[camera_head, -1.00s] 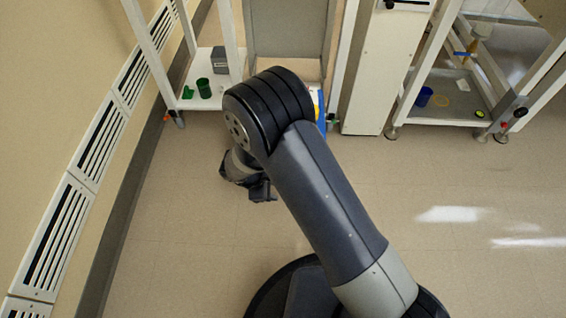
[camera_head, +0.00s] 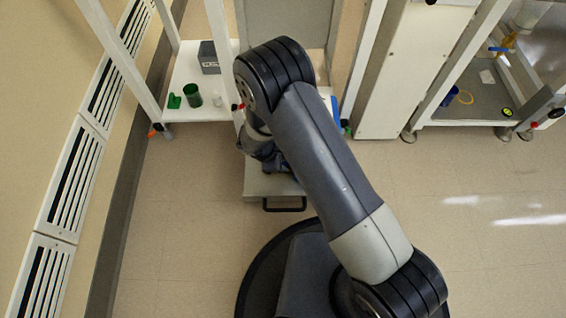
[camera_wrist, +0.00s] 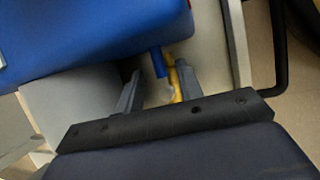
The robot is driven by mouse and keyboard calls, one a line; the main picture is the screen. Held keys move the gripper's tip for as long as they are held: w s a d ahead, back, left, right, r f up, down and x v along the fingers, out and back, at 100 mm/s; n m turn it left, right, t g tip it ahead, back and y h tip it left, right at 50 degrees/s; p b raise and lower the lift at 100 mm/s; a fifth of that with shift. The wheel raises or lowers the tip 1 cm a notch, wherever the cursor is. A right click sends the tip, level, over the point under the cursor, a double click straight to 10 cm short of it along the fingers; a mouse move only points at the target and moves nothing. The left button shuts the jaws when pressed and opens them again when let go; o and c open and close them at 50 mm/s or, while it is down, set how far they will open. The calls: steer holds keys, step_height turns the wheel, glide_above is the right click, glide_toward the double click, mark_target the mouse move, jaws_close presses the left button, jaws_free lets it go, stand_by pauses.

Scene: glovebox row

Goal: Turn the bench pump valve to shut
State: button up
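In the wrist view a small blue lever (camera_wrist: 158,62) stands beside a yellow fitting (camera_wrist: 178,82), which looks like a valve. My gripper (camera_wrist: 159,70) is open there, with its fingers apart on either side of the lever and near the yellow part; I cannot tell whether they touch. A large blue body (camera_wrist: 100,30) fills the upper left beside it. In the head view my gripper (camera_head: 276,160) is mostly hidden under my arm. Another yellow fitting with a blue lever (camera_head: 500,48) shows at the right bench.
A grey platform (camera_head: 256,182) with a black handle (camera_head: 284,208) juts out below my gripper. A white shelf (camera_head: 212,108) at left holds a green cup (camera_head: 192,95) and a grey box (camera_head: 208,57). A white cabinet (camera_head: 395,75) stands right of my arm. Floor at right is clear.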

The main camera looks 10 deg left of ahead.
steer(key=shift+w+d+f, duration=0.15)
steer(key=shift+f, duration=0.2)
jaws_close()
stand_by(0.5)
